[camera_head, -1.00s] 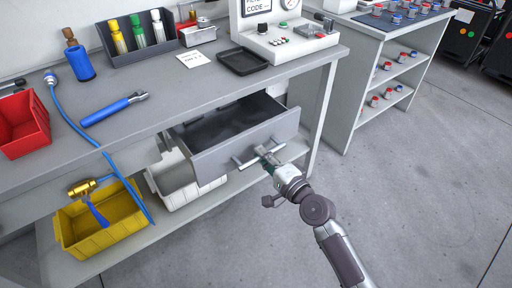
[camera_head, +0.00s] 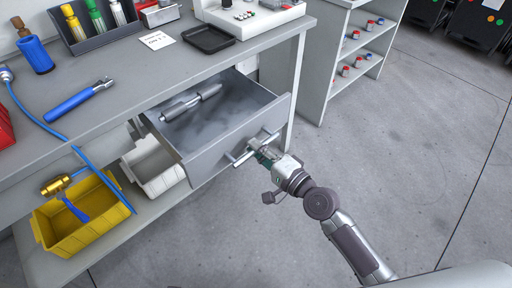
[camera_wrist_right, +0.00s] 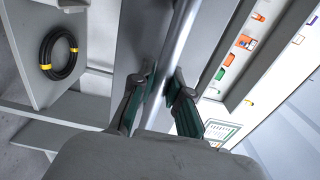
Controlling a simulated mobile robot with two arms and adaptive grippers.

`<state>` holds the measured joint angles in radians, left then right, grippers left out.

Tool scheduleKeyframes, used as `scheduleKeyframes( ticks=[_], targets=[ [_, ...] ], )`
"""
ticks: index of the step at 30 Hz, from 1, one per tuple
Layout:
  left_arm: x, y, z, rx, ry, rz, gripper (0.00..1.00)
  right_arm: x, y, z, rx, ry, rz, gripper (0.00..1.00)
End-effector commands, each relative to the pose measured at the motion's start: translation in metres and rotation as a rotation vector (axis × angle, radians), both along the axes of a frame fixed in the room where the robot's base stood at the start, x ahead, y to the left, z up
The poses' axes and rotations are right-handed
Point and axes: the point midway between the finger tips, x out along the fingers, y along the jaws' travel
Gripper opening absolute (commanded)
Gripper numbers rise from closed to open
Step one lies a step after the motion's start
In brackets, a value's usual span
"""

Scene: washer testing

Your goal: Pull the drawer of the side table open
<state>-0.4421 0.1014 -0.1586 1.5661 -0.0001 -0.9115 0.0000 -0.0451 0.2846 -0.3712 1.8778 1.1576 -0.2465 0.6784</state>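The grey drawer (camera_head: 225,148) of the side table (camera_head: 120,80) is pulled well out, and its inside shows from above. A bar handle (camera_head: 240,158) runs across its front. My right gripper (camera_head: 262,150) is at this handle, reaching in from the lower right. In the right wrist view the handle bar (camera_wrist_right: 180,35) runs between the two green-padded fingers of my right gripper (camera_wrist_right: 160,88), which are closed around it. A grey metal cylinder-shaped object (camera_head: 190,101) lies in the drawer. My left gripper is not in view.
A yellow bin (camera_head: 75,222) and a white bin (camera_head: 155,165) stand on the shelf below. A blue-handled tool (camera_head: 78,101) and a black tray (camera_head: 208,39) lie on the tabletop. Open floor (camera_head: 415,150) is to the right.

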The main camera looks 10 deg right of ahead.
Motion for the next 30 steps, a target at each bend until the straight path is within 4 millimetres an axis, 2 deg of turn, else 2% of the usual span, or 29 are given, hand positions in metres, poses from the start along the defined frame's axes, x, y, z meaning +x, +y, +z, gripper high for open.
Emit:
scheduleKeyframes(
  ticks=[1,4,16,27,30],
  targets=[
    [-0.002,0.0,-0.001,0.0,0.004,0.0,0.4,0.0,0.0,-0.001,-0.001,0.001,0.0,0.26],
    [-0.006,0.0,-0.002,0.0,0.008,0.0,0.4,0.0,0.0,0.0,-0.001,0.001,0.0,0.41],
    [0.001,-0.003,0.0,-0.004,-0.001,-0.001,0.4,-0.006,-0.005,-0.001,-0.001,0.0,-0.001,0.41],
    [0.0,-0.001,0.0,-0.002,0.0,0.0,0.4,-0.063,-0.045,-0.001,-0.008,0.003,0.004,0.41],
    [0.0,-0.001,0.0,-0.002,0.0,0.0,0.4,-0.071,-0.051,0.0,-0.008,-0.002,0.005,0.41]
  ],
)
